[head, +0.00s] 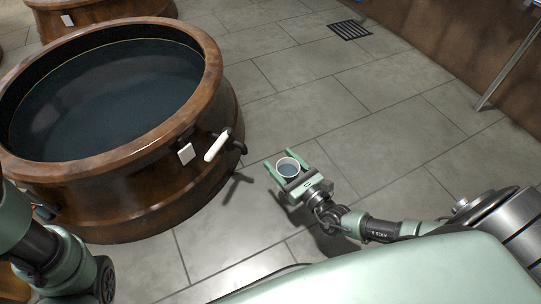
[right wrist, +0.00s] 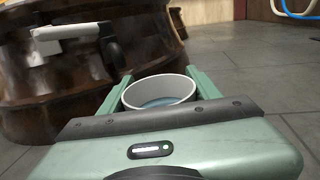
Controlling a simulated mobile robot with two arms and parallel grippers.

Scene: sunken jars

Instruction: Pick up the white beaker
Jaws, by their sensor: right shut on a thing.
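The white beaker (head: 288,168) is a small round cup with bluish content, held over the floor to the right of the big jar. My right gripper (head: 284,160) is shut on it, one finger on either side. In the right wrist view the beaker (right wrist: 158,91) sits upright between the green fingers (right wrist: 157,84), its rim showing and its lower part hidden by the gripper body. My left arm comes in at the lower left of the head view, but its gripper is not in view.
A large brown jar (head: 212,62) full of dark liquid stands at the left, with a white-handled tap (head: 217,146) on its side near my right gripper. Another jar (head: 62,27) stands behind. A floor drain (head: 349,30) lies far off. The tiled floor (head: 390,120) at right is clear.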

